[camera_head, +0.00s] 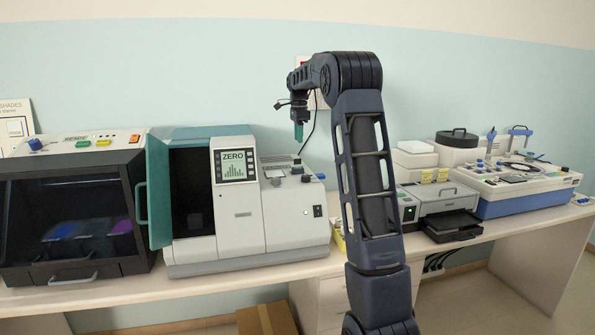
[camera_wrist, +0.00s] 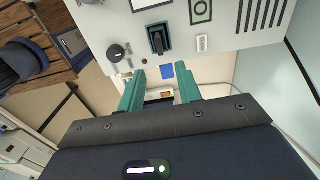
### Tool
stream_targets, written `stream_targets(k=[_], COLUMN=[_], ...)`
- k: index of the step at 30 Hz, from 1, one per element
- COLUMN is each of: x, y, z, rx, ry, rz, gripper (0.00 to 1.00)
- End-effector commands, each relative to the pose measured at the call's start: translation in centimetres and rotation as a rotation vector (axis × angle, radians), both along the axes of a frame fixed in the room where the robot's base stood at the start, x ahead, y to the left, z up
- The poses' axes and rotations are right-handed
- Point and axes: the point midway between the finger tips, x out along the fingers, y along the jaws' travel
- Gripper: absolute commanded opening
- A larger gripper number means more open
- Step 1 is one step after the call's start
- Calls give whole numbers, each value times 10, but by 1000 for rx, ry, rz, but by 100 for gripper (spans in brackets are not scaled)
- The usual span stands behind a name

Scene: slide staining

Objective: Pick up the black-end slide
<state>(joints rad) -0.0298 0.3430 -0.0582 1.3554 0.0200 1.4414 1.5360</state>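I cannot make out the black-end slide in either view. My gripper (camera_head: 298,131) is raised above the grey-white instrument with the ZERO screen (camera_head: 237,167), in front of the pale blue wall. In the wrist view, the two teal fingers of my gripper (camera_wrist: 161,73) stand apart with nothing held between them. A small blue square (camera_wrist: 167,72) and a small orange-and-white item (camera_wrist: 158,94) show beyond and between the fingers, too small to identify.
A dark-fronted cabinet (camera_head: 75,220) stands at the left of the bench (camera_head: 245,281). The instrument's teal door (camera_head: 159,192) is open. A grey printer-like device (camera_head: 440,203) and a blue-and-white machine (camera_head: 515,190) stand to the right. A cardboard box (camera_head: 266,320) is below the bench.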

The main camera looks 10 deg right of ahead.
Motion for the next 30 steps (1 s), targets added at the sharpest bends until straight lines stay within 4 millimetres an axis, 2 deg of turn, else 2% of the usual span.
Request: stream_targets(k=[12, 23, 30], x=[2, 1, 0], y=[1, 2, 4], z=[-48, -70, -102], rx=[0, 0, -1], ry=[5, 4, 4], rz=[-8, -7, -7], gripper=[35, 35, 35])
